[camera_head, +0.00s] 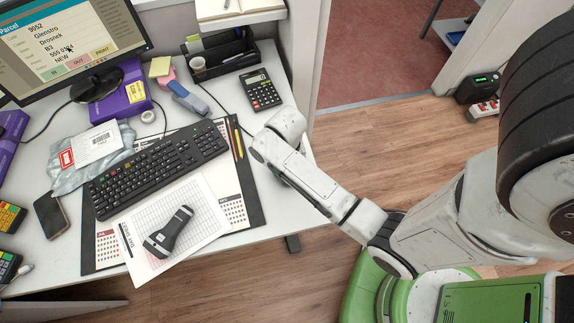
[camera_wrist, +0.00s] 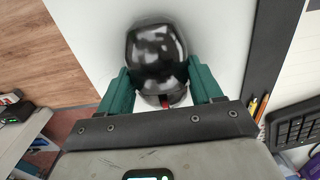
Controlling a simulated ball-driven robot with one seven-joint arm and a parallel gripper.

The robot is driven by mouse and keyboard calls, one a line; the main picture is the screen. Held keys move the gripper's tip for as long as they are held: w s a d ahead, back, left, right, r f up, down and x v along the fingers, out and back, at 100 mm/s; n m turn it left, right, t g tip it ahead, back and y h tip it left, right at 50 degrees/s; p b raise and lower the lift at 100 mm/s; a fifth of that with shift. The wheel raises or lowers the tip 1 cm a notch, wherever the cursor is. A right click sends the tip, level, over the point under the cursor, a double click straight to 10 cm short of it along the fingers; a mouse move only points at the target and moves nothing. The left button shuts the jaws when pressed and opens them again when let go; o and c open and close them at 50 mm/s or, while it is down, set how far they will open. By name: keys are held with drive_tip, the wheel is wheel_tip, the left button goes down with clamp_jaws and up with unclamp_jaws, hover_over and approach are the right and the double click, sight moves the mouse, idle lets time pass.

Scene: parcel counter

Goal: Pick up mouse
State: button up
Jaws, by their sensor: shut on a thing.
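The mouse (camera_wrist: 154,48) is glossy black and rounded, with a small red detail at its near end. In the wrist view it sits between the two green fingers of my gripper (camera_wrist: 160,84), which are shut on it from both sides. The white desk surface is behind it; I cannot tell whether the mouse touches it. In the head view my arm hides the mouse and the fingers, near the desk's right edge.
A black keyboard (camera_head: 158,166) lies on the dark-edged desk pad left of my arm. A handheld scanner (camera_head: 168,232) lies on white paper in front of it. A calculator (camera_head: 260,89) and a black organizer (camera_head: 222,62) stand behind. Wooden floor (camera_head: 385,140) lies beyond the desk's right edge.

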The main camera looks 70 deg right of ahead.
drive_tip(key=shift+r, duration=0.15)
drive_tip(key=shift+c, duration=0.2)
drive_tip(key=shift+r, duration=0.2)
wheel_tip(320, 180, up, 2)
drive_tip(key=shift+r, duration=0.1)
drive_tip(key=s+a+r, duration=0.2)
drive_tip(key=s+r, duration=0.8)
drive_tip(key=s, duration=0.3)
drive_tip(key=w+f+p, duration=0.1)
drive_tip(key=w+f, duration=0.2)
drive_tip(key=w, duration=0.1)
drive_tip(key=w+d+f, duration=0.1)
drive_tip(key=w+f, duration=0.2)
drive_tip(key=w, duration=0.1)
drive_tip(key=w+d+f+p, duration=0.1)
drive_tip(key=w+f, duration=0.3)
drive_tip(key=w, duration=0.1)
drive_tip(key=shift+p, duration=0.35)
drive_tip(key=shift+f+b, duration=1.3)
drive_tip(key=shift+b, duration=0.15)
